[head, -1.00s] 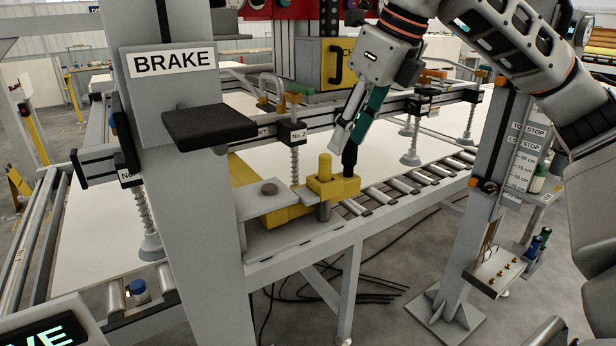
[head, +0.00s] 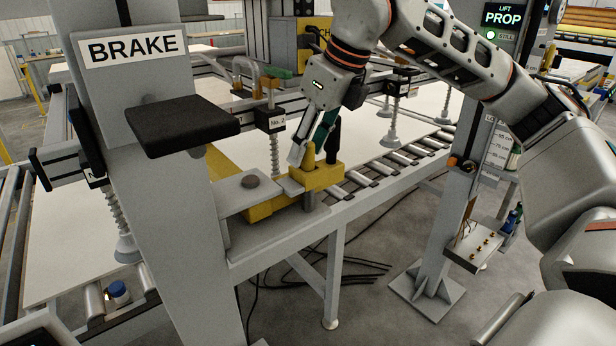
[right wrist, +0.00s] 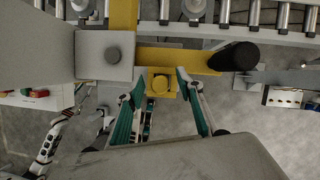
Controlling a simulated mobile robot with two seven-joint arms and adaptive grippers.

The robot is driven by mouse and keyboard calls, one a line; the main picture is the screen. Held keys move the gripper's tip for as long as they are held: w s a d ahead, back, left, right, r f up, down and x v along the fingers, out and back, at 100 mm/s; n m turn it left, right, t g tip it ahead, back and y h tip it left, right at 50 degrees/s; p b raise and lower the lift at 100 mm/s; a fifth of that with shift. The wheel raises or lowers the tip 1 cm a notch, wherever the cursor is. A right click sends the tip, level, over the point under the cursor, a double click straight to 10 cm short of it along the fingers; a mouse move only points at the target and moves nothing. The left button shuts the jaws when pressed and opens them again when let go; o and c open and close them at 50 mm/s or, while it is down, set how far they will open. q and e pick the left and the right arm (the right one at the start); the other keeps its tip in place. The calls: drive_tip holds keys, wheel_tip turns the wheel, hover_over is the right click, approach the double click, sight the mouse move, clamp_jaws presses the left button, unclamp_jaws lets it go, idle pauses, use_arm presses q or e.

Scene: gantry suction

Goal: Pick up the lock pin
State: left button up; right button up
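The lock pin (head: 311,154) is a short yellow peg standing upright in a yellow block (head: 323,176) at the edge of the roller frame. In the right wrist view the pin (right wrist: 159,84) shows end-on as a round yellow head on the block. My right gripper (head: 309,143) is open, pointing down at the pin. In the right wrist view its teal-padded fingers (right wrist: 161,76) are on either side of the pin, with a gap on both sides. I cannot tell whether the fingertips touch the block. My left gripper cannot be made out.
A black upright handle (head: 333,138) stands close behind the pin. A grey plate with a bolt (head: 250,181) lies left of it. The BRAKE post (head: 165,200) with its black pad (head: 182,124) stands at front left. A grey post (head: 440,220) stands at right.

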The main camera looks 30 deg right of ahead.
drive_tip(key=shift+w, duration=0.1)
clamp_jaws()
